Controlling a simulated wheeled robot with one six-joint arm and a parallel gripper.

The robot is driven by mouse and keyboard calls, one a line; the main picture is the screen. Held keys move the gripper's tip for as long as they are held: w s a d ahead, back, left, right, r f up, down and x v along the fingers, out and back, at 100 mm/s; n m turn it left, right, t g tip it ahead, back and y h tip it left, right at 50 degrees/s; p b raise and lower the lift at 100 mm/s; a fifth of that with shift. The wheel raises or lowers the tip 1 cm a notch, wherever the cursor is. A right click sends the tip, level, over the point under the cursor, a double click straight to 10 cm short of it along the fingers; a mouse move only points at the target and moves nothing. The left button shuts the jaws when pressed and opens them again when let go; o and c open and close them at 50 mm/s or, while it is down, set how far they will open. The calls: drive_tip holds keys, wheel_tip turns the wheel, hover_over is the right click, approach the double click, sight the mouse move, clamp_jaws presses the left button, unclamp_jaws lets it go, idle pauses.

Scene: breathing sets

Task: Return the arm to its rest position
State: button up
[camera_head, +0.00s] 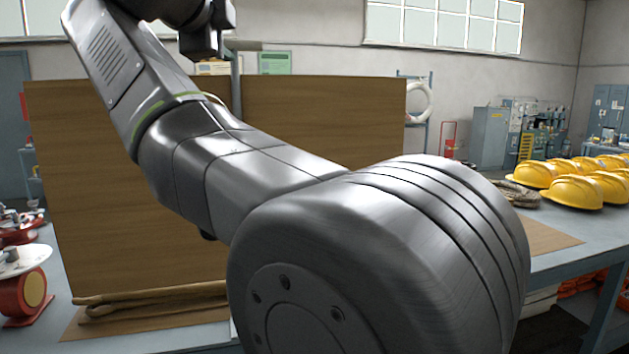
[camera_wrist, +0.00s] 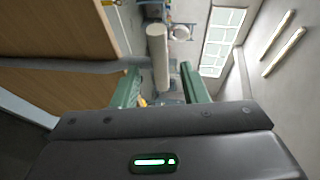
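My arm crosses the head view, with its large grey joint in front and a link rising to the upper left. A dark part of the wrist end shows at the top edge; the fingers are not visible there. In the wrist view my gripper (camera_wrist: 159,72) has its two green fingers spread apart. A pale bar (camera_wrist: 157,45) shows in the gap beyond them, and I see neither finger touching it. It seems to be the crossbar on the grey post (camera_head: 237,85) between the brown boards.
Brown boards (camera_head: 140,200) stand upright behind my arm. A tan folded strap (camera_head: 150,299) lies at their foot. Red reels (camera_head: 24,297) are at the left. Yellow helmets (camera_head: 574,192) and a coiled rope (camera_head: 520,194) sit on the bench at the right. My arm hides the middle.

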sight(232, 41)
drive_tip(key=shift+p+x, duration=0.55)
drive_tip(key=shift+x, duration=2.65)
drive_tip(key=b+v, duration=0.3)
drive_tip(key=v, duration=1.1)
drive_tip(key=p+x, duration=0.3)
drive_tip(key=x, duration=1.1)
drive_tip(key=shift+w, duration=0.2)
drive_tip(key=shift+a+r+n+y+p, duration=0.1)
drive_tip(key=shift+r+n+y+p, duration=0.25)
drive_tip(key=shift+p, duration=0.4)
drive_tip(key=shift+s+n+y+p, duration=0.3)
drive_tip(key=shift+n+y+p, duration=0.15)
drive_tip(key=shift+y+p, duration=0.5)
drive_tip(key=shift+w+a+f+n+y+p, duration=0.15)
drive_tip(key=shift+n+y+p, duration=0.35)
drive_tip(key=shift+p, duration=0.3)
drive_tip(key=shift+n+y+p, duration=0.3)
drive_tip(key=shift+y+p, duration=0.1)
drive_tip(key=shift+p, duration=0.45)
drive_tip(key=shift+a+n+y+p, duration=0.15)
drive_tip(key=shift+n+y+p, duration=0.35)
drive_tip(key=shift+p, duration=0.75)
